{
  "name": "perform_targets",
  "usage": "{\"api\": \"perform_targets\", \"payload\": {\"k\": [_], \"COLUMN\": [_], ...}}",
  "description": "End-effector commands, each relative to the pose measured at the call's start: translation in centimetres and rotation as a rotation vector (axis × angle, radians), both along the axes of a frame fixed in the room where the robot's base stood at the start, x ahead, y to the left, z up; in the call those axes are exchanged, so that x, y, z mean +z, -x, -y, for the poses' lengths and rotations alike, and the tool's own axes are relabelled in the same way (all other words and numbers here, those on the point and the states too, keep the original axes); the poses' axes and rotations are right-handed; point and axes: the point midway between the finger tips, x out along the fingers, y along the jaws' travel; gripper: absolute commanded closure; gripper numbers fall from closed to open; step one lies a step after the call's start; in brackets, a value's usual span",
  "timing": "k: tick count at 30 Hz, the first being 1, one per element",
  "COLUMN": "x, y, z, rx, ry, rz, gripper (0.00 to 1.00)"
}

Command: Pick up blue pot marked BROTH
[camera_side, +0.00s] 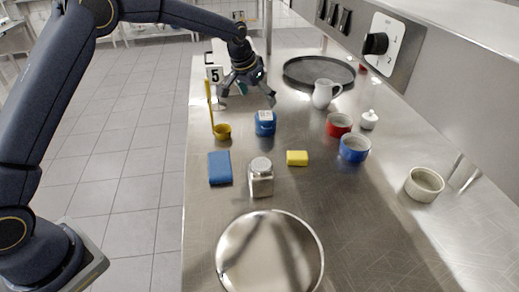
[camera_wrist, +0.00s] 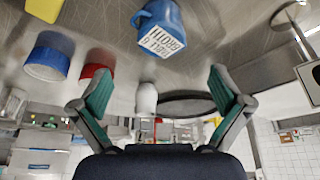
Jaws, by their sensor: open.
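The blue pot (camera_side: 265,124) stands on the steel counter in the side view, with a white label on top. In the wrist view the blue pot (camera_wrist: 172,14) is at the top centre, and its label reads BROTH. My gripper (camera_side: 247,97) is open and empty, above the counter and just beyond the pot in the side view. In the wrist view my gripper (camera_wrist: 160,72) has its two fingers wide apart, with the pot ahead of the gap and apart from both fingers.
A yellow ladle cup (camera_side: 222,131) and number 5 stand (camera_side: 214,75) are left of the pot. A white jug (camera_side: 323,95), red bowl (camera_side: 339,125) and blue bowl (camera_side: 355,148) stand right. A yellow sponge (camera_side: 297,158), jar (camera_side: 261,181) and blue block (camera_side: 220,168) are nearer the camera.

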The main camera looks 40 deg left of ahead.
Motion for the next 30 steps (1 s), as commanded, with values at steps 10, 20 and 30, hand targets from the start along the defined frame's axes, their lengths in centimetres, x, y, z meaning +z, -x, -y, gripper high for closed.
{"api": "perform_targets", "payload": {"k": [10, 20, 30], "x": [-4.3, -8.4, -8.9], "y": [-1.8, -3.7, -3.9], "z": [0.2, 0.2, 0.3], "rx": [-0.001, 0.0, 0.0], "ry": [-0.001, -0.001, -0.001], "rz": [0.0, -0.001, 0.001], "gripper": [0.0, 0.0, 0.04]}}
